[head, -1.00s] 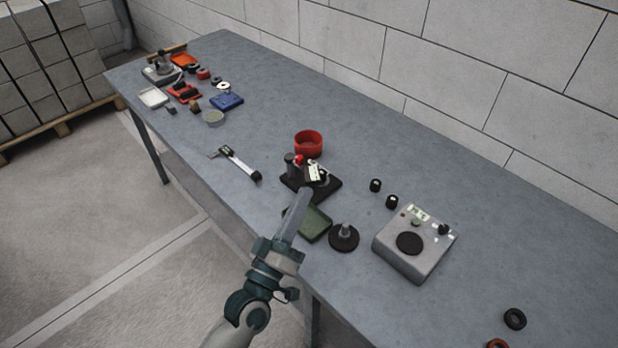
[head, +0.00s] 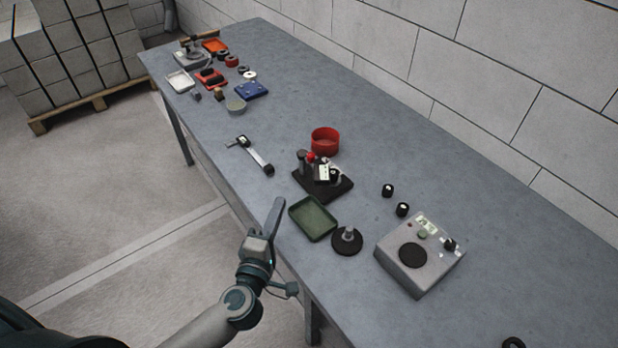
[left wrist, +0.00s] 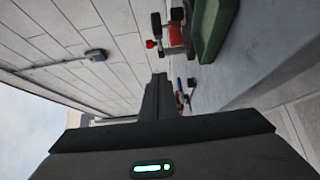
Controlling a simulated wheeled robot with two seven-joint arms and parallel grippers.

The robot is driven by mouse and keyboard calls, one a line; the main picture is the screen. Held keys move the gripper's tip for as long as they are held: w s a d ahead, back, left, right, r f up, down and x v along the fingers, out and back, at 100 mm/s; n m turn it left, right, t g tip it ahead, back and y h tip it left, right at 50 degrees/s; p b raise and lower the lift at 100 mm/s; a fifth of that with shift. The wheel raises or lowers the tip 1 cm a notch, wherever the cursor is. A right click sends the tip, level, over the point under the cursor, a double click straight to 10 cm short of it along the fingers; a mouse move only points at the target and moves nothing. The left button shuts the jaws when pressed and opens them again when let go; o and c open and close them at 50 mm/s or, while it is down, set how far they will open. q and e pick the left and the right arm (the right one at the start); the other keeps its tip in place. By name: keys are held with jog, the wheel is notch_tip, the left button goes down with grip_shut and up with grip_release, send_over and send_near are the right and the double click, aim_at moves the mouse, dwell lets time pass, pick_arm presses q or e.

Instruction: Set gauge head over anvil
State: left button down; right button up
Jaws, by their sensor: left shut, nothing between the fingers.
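The gauge stand (head: 322,182) with its black base stands in the middle of the table. Its post, a red knob and a pale gauge head (head: 322,173) show above the base; whether the head sits over the anvil is too small to tell. My left gripper (head: 277,203) is shut and empty, near the table's front edge, left of the green tray and apart from the stand. In the left wrist view the shut fingers (left wrist: 158,95) point ahead, and the stand (left wrist: 174,32) shows at the top, beside the green tray. My right gripper is not in view.
A green tray (head: 314,219) and a black round stand (head: 347,241) lie in front of the gauge stand. A red bowl (head: 325,141) is behind it. A caliper (head: 252,155) lies left. A grey tester box (head: 419,254) and two black cylinders (head: 387,190) are right.

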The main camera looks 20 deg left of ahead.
pick_arm(q)
jog(key=shift+w, duration=0.1)
jog(key=w, duration=0.3)
jog(key=w+d+p, duration=0.1)
jog(key=w, duration=0.3)
jog(key=w+d+p, duration=0.1)
jog(key=w, duration=0.2)
jog(key=shift+w, duration=0.3)
jog(key=shift+w+d, duration=0.15)
jog(key=shift+d, duration=0.6)
